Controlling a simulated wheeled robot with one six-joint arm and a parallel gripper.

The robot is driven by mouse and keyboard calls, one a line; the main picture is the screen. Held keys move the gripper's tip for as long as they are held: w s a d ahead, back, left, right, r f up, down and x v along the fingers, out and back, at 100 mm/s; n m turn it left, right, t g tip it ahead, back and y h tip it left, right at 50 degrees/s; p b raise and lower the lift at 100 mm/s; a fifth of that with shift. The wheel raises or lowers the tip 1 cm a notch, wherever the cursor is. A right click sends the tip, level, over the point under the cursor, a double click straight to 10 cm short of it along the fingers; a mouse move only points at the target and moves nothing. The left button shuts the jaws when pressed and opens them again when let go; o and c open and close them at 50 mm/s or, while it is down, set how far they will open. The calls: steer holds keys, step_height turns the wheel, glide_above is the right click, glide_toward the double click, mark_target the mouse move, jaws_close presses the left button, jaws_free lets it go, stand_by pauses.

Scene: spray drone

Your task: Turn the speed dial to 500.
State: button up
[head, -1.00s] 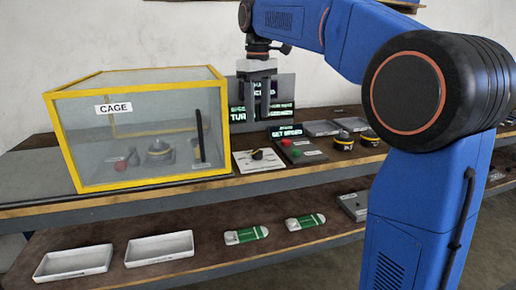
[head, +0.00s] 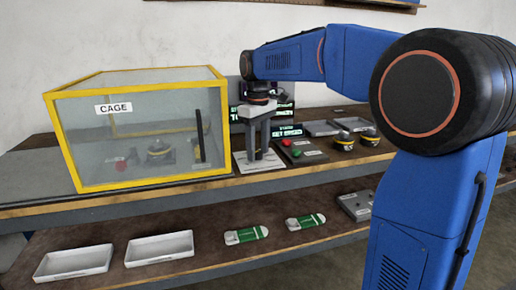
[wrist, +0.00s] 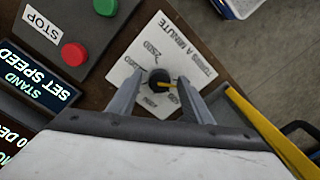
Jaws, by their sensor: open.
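The speed dial is a round black knob (wrist: 157,76) with a yellow pointer, on a white plate (wrist: 135,62) printed "TURNS A MINUTE". In the wrist view its pointer aims right, toward one finger; the number there is not readable. My gripper (wrist: 161,86) is open, with one finger on each side of the knob, and no clear contact shows. In the head view my gripper (head: 258,152) points straight down over the plate (head: 262,165) and hides most of the knob. A dark screen (wrist: 38,76) reads "SET SPEED" and "STAND".
A grey box with a green button (wrist: 104,6) and a red button (wrist: 74,54) labelled STOP sits close beside the plate. The yellow-framed clear cage (head: 140,183) stands just left of my gripper. Black-and-yellow round parts (head: 343,143) stand to the right.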

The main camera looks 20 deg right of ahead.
steer(key=c, duration=1.1)
steer(key=shift+o, duration=0.2)
steer(key=shift+m, duration=0.4)
steer(key=m, duration=0.4)
steer(key=shift+m, duration=0.3)
steer(key=shift+a+m, duration=0.1)
steer(key=shift+m, duration=2)
steer(key=o, duration=1.1)
steer(key=shift+c, duration=0.2)
